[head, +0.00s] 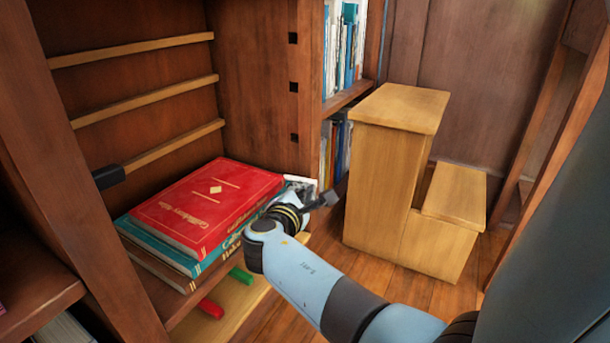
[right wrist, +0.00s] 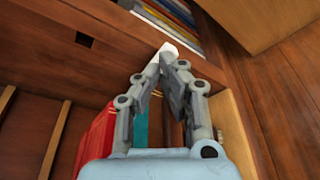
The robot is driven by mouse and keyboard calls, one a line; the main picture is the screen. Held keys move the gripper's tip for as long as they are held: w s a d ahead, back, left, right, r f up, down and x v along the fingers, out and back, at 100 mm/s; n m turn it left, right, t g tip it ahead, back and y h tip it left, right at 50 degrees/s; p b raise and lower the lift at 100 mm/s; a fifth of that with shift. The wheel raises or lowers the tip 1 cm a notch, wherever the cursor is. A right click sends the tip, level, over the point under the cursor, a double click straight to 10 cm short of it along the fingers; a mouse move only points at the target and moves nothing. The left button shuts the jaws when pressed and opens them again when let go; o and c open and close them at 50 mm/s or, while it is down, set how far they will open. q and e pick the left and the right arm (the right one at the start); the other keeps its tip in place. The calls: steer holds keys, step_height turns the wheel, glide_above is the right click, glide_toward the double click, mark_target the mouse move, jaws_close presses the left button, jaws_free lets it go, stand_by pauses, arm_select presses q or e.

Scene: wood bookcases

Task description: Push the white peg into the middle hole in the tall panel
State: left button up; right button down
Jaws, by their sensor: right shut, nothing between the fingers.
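The tall panel (head: 265,85) is reddish-brown wood with three dark square holes in a column. The middle hole (head: 293,87) looks dark and empty. My right gripper (right wrist: 170,66) is shut and empty, in front of the panel's lower part, beside the book stack. A white piece (right wrist: 165,48) shows just beyond its fingertips in the right wrist view. It is partly hidden, and I cannot tell for sure that it is the white peg or whether it touches the fingers. One square hole (right wrist: 84,39) shows at upper left there.
A red book (head: 205,205) tops a stack left of the gripper. A red peg (head: 211,308) and a green peg (head: 241,275) are below it. A wooden step stool (head: 385,180) stands close on the right. A bookcase with books (head: 350,45) is behind.

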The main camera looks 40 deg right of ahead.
step_height(320, 180, up, 8)
stand_by(0.7)
